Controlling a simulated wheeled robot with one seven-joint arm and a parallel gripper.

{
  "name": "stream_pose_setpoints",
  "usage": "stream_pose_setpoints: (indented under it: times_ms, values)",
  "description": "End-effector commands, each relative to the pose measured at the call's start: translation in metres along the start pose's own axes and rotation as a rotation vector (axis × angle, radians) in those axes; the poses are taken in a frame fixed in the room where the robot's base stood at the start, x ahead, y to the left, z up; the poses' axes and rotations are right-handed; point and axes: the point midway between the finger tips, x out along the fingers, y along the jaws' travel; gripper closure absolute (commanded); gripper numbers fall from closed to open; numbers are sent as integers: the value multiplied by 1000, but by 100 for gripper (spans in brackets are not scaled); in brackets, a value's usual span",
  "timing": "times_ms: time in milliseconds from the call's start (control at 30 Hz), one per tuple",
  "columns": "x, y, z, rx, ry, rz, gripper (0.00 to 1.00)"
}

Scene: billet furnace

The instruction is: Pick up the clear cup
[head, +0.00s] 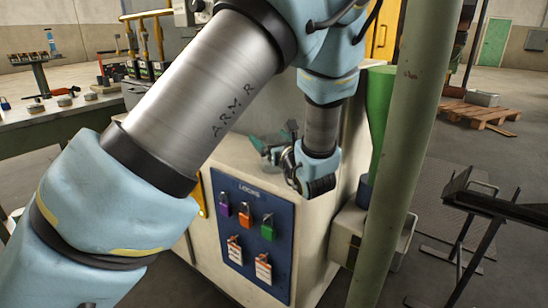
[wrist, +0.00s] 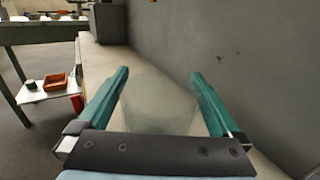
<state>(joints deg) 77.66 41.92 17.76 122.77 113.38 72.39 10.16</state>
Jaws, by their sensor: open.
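The clear cup (wrist: 160,112) shows in the wrist view as a faint see-through shape between the fingers of my gripper (wrist: 160,74). Its outline is hard to make out, and its lower part is hidden behind the dark gripper body. The two teal fingers are spread wide, one on each side of it. I cannot tell whether either finger touches the cup. In the head view, my gripper (head: 272,143) is low over the pale cabinet's ledge, with its teal fingers pointing left. The cup cannot be made out clearly there.
The pale ledge (wrist: 135,75) runs along a grey wall (wrist: 225,45) on the right in the wrist view. A blue lock board (head: 252,235) with several padlocks is on the cabinet front. A green post (head: 405,150) stands right of my gripper. A workbench (head: 75,120) is at left.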

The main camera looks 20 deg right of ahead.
Motion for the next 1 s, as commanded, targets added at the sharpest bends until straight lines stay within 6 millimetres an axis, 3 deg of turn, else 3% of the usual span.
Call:
stream_pose_setpoints:
  times_ms: [267, 900, 1000]
  values:
    - [4, 0, 0, 1, 1, -1, 0]
    - [3, 0, 0, 1, 1, -1, 72]
    - [3, 0, 0, 1, 1, -1, 76]
